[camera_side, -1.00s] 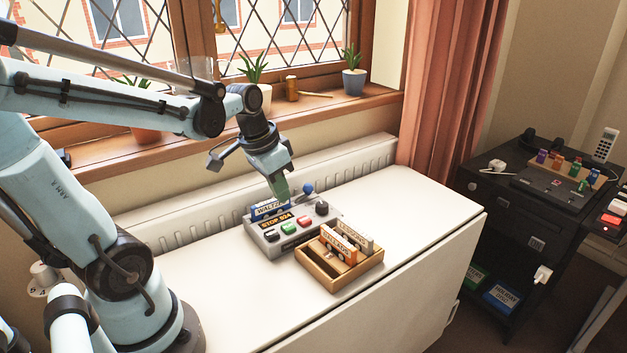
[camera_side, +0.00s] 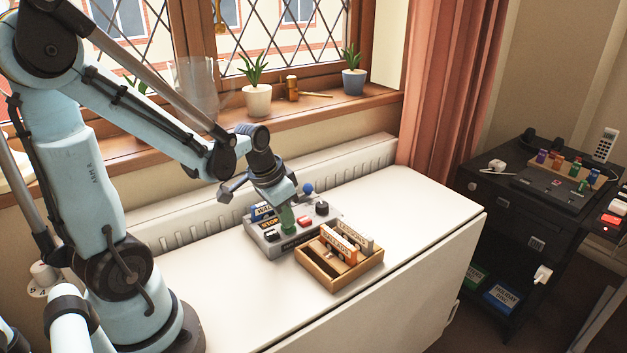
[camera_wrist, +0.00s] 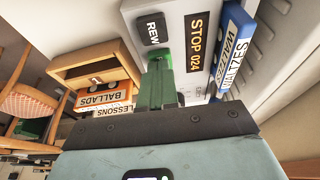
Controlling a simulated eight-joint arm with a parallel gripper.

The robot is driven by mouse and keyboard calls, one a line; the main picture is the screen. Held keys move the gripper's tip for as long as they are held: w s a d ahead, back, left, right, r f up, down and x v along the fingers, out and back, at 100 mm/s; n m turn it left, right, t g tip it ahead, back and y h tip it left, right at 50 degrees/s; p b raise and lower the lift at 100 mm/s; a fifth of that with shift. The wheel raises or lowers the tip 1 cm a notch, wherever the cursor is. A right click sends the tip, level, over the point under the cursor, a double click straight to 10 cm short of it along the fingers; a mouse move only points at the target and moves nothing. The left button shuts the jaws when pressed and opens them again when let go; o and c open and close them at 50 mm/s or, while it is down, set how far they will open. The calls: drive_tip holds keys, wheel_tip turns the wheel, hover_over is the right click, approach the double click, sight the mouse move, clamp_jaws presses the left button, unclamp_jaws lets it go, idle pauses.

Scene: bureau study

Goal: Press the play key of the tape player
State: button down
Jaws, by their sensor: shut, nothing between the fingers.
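The tape player (camera_side: 265,243) is a grey box on the white table, with a row of keys, a dark knob and a blue-topped lever. A blue WALTZES cassette (camera_wrist: 233,45) stands in it, and its display (camera_wrist: 196,42) reads STOP 024. In the side view the black key (camera_side: 271,236) and red key (camera_side: 305,223) show on either side of my fingertips. My gripper (camera_side: 287,219) is shut and empty, its green fingers pointing down over the green key's place. They hide most of that key; I cannot tell whether they touch it. In the wrist view the fingers (camera_wrist: 158,88) are beside the black REW key (camera_wrist: 153,29).
A wooden tray (camera_side: 327,279) with upright cassettes stands close in front of the player. The table's right part (camera_side: 430,205) is clear. A radiator (camera_side: 350,160) and a sill with potted plants run behind. A dark cabinet (camera_side: 500,215) stands at the right.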

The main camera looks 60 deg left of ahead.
sight(277, 231)
drive_tip(key=shift+f, duration=1)
drive_tip(key=shift+r, duration=0.15)
drive_tip(key=shift+v, duration=4.2)
drive_tip(key=shift+w, duration=0.15)
drive_tip(key=d+r+t, duration=0.2)
drive_tip(key=d+t, duration=0.1)
drive_tip(key=d, duration=0.7)
drive_tip(key=shift+w+d+t, duration=0.2)
drive_tip(key=shift+t, duration=0.2)
